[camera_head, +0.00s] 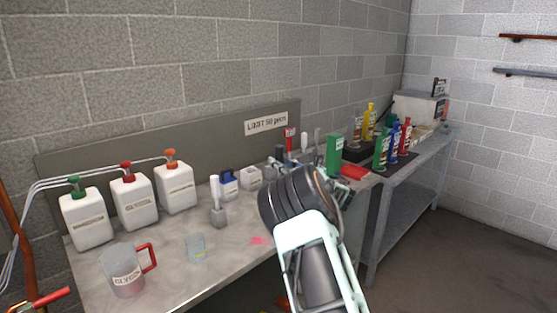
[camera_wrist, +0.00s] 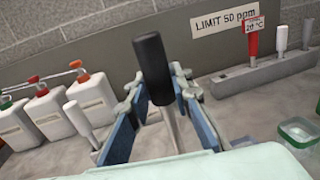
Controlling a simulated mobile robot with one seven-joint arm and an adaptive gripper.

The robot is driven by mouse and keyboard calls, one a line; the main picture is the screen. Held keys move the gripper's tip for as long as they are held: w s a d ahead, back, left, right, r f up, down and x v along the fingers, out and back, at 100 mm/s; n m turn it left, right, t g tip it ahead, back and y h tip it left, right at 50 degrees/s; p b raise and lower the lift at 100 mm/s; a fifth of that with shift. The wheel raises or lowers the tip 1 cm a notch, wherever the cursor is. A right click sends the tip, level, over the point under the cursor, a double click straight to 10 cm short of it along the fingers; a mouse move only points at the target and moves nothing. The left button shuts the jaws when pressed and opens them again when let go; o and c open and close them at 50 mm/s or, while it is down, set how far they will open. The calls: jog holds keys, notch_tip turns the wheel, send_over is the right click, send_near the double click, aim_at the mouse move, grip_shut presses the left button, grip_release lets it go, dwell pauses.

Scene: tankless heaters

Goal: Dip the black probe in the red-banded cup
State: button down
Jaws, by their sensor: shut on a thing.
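My gripper (camera_wrist: 161,92) is shut on the black probe (camera_wrist: 152,66). The probe's thick black handle points up between the fingers, and a thin metal stem runs down below it. A green-rimmed clear container (camera_wrist: 299,131) is at the right of the wrist view.
White jugs (camera_head: 134,202) with coloured caps and tubes line the bench's left. A red-handled mug (camera_head: 125,272) stands at its front. A grey rack (camera_wrist: 255,78) holds red, white and grey-handled tools below the limit sign (camera_wrist: 225,20). Coloured bottles (camera_head: 382,148) stand farther right.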

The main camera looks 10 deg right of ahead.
notch_tip(320, 180, down, 4)
jog(key=shift+r+b, duration=0.15)
jog(key=shift+b, duration=0.25)
notch_tip(320, 180, down, 5)
jog(key=b, duration=0.7)
jog(key=shift+f+b, duration=0.95)
jog(key=shift+b, duration=0.35)
dwell(0.4)
dwell(1.5)
jog(key=shift+r+p, duration=0.9)
jog(key=shift+r, duration=4.15)
jog(key=shift+f, duration=0.1)
